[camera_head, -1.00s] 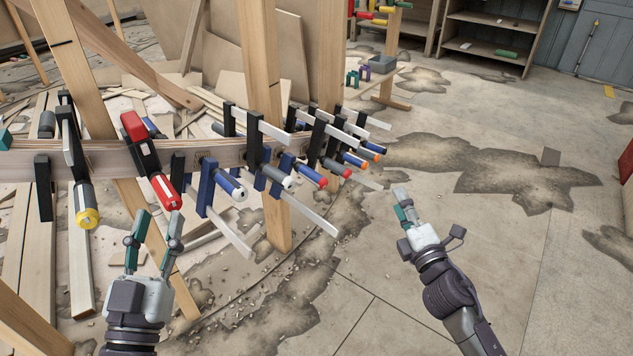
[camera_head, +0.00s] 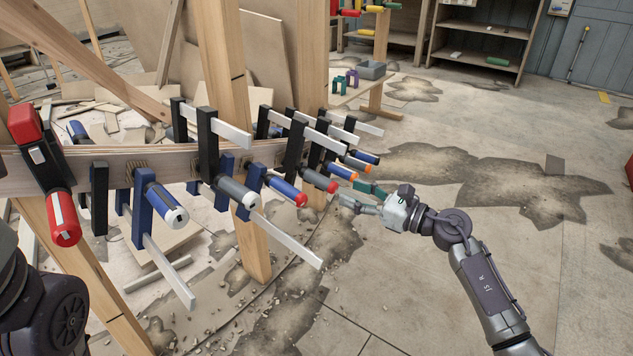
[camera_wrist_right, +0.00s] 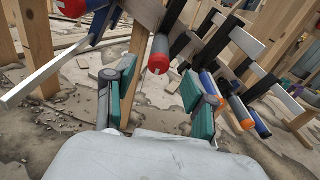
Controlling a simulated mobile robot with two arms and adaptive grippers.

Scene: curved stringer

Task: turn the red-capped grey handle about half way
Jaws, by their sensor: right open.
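The grey handle with a red cap (camera_head: 320,181) is on a clamp at the right part of the curved wooden stringer (camera_head: 125,166). It points down and to the right, toward me. In the right wrist view the handle (camera_wrist_right: 160,53) shows its red end just beyond my fingers, between them in the picture. My right gripper (camera_head: 354,196) is open and empty, close to the red end at its right; I cannot tell whether it touches. The right gripper's fingers (camera_wrist_right: 152,84) stand apart on both sides in the wrist view. My left gripper is out of view.
Blue handles (camera_head: 286,190) and an orange-capped handle (camera_head: 341,172) sit close on both sides. A long bare clamp bar (camera_head: 288,240) sticks out below. A big red clamp (camera_head: 40,160) is at the left. The floor at the right is free.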

